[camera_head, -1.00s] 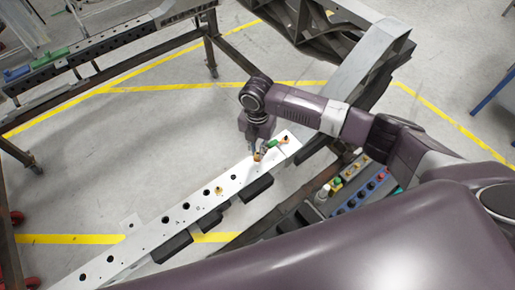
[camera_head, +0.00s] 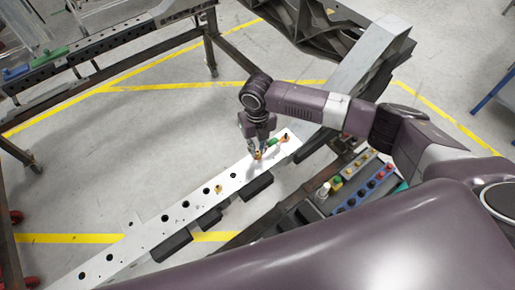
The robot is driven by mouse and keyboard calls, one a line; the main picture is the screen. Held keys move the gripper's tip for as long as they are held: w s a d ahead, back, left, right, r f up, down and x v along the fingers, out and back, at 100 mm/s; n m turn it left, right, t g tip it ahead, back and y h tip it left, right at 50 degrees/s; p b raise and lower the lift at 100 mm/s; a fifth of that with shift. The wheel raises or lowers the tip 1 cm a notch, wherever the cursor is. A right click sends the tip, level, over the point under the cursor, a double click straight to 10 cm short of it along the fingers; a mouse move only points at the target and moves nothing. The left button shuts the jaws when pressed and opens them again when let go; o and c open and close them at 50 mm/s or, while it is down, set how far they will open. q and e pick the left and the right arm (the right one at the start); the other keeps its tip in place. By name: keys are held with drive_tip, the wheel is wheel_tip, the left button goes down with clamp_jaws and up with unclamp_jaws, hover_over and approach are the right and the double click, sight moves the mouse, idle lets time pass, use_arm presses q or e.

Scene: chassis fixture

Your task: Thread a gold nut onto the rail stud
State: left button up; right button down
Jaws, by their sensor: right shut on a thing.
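The white rail (camera_head: 155,231) with a row of dark holes runs from the lower left up to the centre. My right gripper (camera_head: 257,152) points down over the rail's upper right part. It is shut on a small gold nut (camera_head: 258,155) at or just above the rail surface. The stud under the nut is hidden, and I cannot tell whether the nut is on it. Another gold piece (camera_head: 233,166) sits on the rail to the lower left. A green and orange item (camera_head: 277,140) lies beside the gripper near the rail's end. My left gripper is not in view.
A tray with several coloured knobs and parts (camera_head: 362,190) stands right of the rail. Black blocks (camera_head: 257,186) are along the rail's lower edge. A dark frame (camera_head: 115,45) with blue and green items stands at upper left. Floor left of the rail is clear.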

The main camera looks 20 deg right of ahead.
drive_tip(key=shift+s+f+n, duration=0.25)
drive_tip(key=shift+n, duration=0.55)
drive_tip(key=shift+m, duration=0.3)
drive_tip(key=m+p, duration=0.6)
drive_tip(key=m, duration=0.2)
drive_tip(key=shift+s+r+m, duration=0.1)
drive_tip(key=shift+m, duration=0.3)
drive_tip(key=m+p, duration=0.2)
drive_tip(key=m, duration=0.2)
drive_tip(key=shift+f+m, duration=0.35)
drive_tip(key=shift+m, duration=0.45)
